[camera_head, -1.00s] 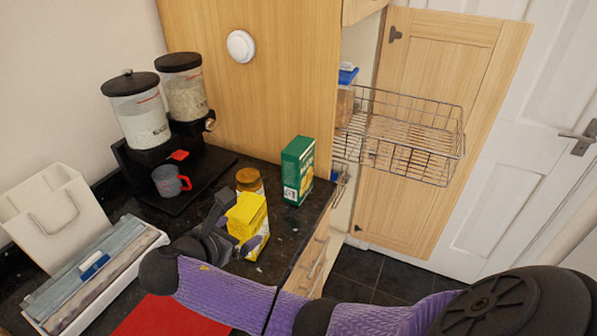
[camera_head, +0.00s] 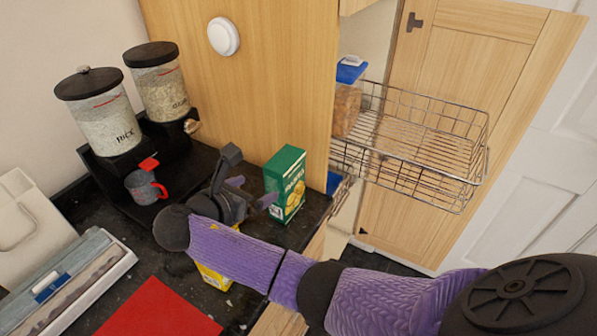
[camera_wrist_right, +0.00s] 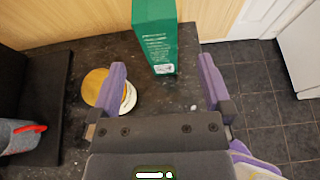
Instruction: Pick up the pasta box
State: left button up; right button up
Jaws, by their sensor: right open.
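The green pasta box (camera_head: 286,184) stands upright on the dark granite counter near its right end. It also shows in the right wrist view (camera_wrist_right: 155,36), ahead of my fingers. My right gripper (camera_head: 251,191) is open and empty, just left of the box in the head view. In the wrist view its two fingers (camera_wrist_right: 162,68) are spread, pointing towards the box, with the box's lower part in line with the gap between them. I see no contact with the box. My left gripper is in neither view.
A gold-lidded jar (camera_wrist_right: 97,88) stands close by the left finger in the wrist view. A yellow box (camera_head: 212,278) sits partly hidden under my right arm. Cereal dispensers (camera_head: 105,118) and a mug (camera_head: 144,187) stand left. A wire basket (camera_head: 415,150) juts out at right.

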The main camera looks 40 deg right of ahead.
aim_at(273, 182)
jog(key=b+x, duration=0.2)
jog(key=x, duration=0.4)
jog(key=shift+f, duration=0.15)
jog(key=b+x, duration=0.1)
jog(key=x, duration=0.1)
jog(key=f+b+x, duration=0.1)
jog(key=x, duration=0.1)
jog(key=shift+w, duration=0.2)
jog(key=shift+w+d+f, duration=0.1)
jog(key=shift+w+d, duration=0.05)
jog(key=shift+d, duration=0.1)
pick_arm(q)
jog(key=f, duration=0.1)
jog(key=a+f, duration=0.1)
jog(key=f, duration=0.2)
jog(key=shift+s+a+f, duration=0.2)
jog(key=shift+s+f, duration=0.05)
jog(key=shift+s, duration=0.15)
pick_arm(e)
jog(key=c, duration=0.7)
grip_shut()
